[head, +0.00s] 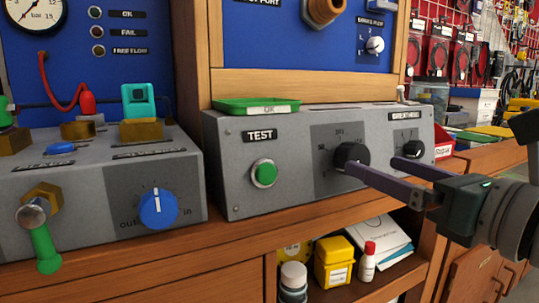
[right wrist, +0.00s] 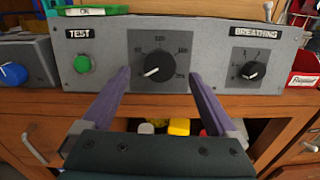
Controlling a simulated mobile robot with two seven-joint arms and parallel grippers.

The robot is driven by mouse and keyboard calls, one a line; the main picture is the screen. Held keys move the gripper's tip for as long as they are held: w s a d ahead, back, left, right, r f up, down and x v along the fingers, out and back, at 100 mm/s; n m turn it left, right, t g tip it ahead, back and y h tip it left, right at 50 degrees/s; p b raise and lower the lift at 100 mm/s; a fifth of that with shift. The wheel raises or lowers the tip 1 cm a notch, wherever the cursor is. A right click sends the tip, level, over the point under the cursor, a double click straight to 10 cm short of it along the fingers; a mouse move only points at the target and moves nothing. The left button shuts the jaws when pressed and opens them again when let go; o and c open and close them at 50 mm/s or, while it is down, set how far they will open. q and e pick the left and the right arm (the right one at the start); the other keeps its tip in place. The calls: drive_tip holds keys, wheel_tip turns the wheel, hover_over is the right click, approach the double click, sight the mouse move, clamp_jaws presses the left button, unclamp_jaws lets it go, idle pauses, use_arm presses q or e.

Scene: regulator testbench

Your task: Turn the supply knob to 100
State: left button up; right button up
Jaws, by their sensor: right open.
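A black knob (head: 350,157) sits on a dark square dial plate in the middle of the grey TEST box. In the right wrist view the knob (right wrist: 158,66) has numbers around it, and its white mark points to the lower left. No supply label is readable. My right gripper (head: 372,164) is open, pointing at the box front. In the right wrist view its two purple fingers (right wrist: 158,76) lie left and right of the knob, with gaps on both sides; they are not closed on it. In the head view one finger overlaps the knob's lower right edge. My left gripper is not in view.
A green TEST button (head: 264,173) is left of the knob, and a smaller BREATHING knob (head: 413,149) is right. A green tray (head: 245,107) lies on the box. A blue in/out knob (head: 158,208) is farther left. Bottles stand on a shelf below.

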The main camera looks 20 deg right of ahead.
sight(360, 160)
drive_tip(key=shift+w+a, duration=0.2)
drive_tip(key=shift+w, duration=2.4)
drive_tip(key=c, duration=1.4)
